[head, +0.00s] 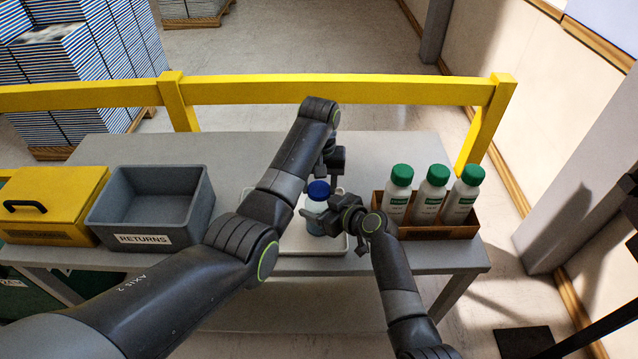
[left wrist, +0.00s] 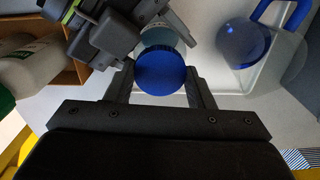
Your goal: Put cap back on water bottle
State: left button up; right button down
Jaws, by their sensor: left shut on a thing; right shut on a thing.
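The blue cap (head: 318,190) is at the top of the clear bluish water bottle (head: 315,214), which looks upright over the white tray (head: 296,240). My left gripper (head: 322,181) comes from above and behind and is shut on the cap; the left wrist view shows the round cap (left wrist: 160,71) between its two fingers. My right gripper (head: 322,219) is shut on the bottle's body from the right. In the left wrist view the bottle (left wrist: 164,36) shows just beyond the cap. I cannot tell whether the cap is seated on the neck.
A brown box (head: 440,232) of green-capped white bottles stands right, close to my right gripper. A grey RETURNS bin (head: 150,238) and yellow box (head: 45,205) stand left. A blue-handled translucent thing (left wrist: 243,42) lies near the tray. A yellow rail (head: 400,90) runs behind.

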pick_arm(q)
jog(key=o, duration=1.1)
jog(key=shift+r, duration=2.3)
jog(key=shift+c, duration=0.4)
jog(key=n, duration=0.1)
jog(key=r+n, duration=0.1)
jog(key=n, duration=0.2)
jog(key=shift+r+n, duration=0.3)
jog(key=n, duration=0.1)
jog(key=r+n, duration=0.1)
jog(key=n, duration=0.3)
jog(key=shift+r, duration=0.4)
